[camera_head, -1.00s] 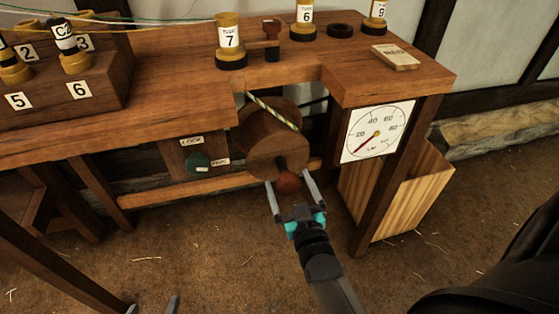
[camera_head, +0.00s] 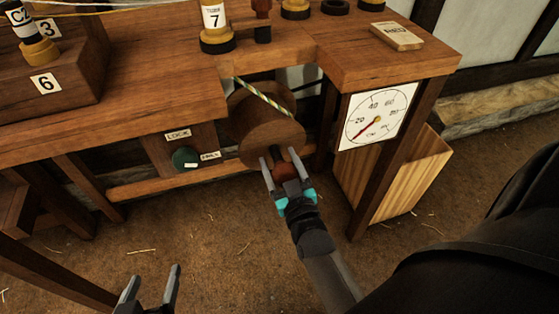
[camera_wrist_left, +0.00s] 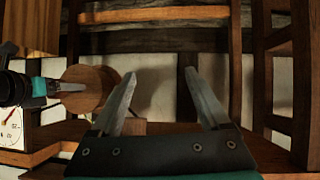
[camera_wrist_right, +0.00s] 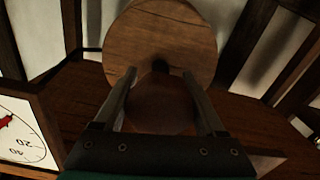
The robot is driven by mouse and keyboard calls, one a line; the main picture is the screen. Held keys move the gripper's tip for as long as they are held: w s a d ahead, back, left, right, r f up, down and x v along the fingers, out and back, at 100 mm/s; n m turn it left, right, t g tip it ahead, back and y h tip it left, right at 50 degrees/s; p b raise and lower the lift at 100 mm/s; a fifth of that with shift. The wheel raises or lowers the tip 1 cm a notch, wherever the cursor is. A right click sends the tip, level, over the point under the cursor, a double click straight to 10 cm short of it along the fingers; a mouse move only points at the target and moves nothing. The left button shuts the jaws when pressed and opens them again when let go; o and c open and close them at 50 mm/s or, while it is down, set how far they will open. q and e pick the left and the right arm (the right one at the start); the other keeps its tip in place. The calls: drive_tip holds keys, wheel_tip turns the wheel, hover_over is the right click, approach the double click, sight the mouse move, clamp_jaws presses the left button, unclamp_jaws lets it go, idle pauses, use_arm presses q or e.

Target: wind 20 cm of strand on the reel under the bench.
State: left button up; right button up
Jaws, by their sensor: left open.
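The wooden reel (camera_head: 258,118) sits under the bench (camera_head: 150,95), with a green, yellow and white strand (camera_head: 262,96) running up from it. The reel also shows in the right wrist view (camera_wrist_right: 160,40). My right gripper (camera_head: 280,160) is open, its fingers on either side of the reddish-brown crank knob (camera_wrist_right: 160,103) at the reel's front. I cannot tell whether they touch it. A dial gauge in centimetres (camera_head: 376,118) has its red needle near the low end. A green lock/free knob (camera_head: 184,158) is left of the reel. My left gripper (camera_head: 152,283) is open and empty, low over the floor.
Bobbin 7 (camera_head: 215,25) and a small wooden block (camera_head: 396,37) stand on the bench top. A wooden bin (camera_head: 415,175) is beside the bench's right leg. A numbered rack (camera_head: 75,90) is at the left. The floor in front is clear apart from straw.

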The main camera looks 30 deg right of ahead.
drive_tip(key=c, duration=0.9)
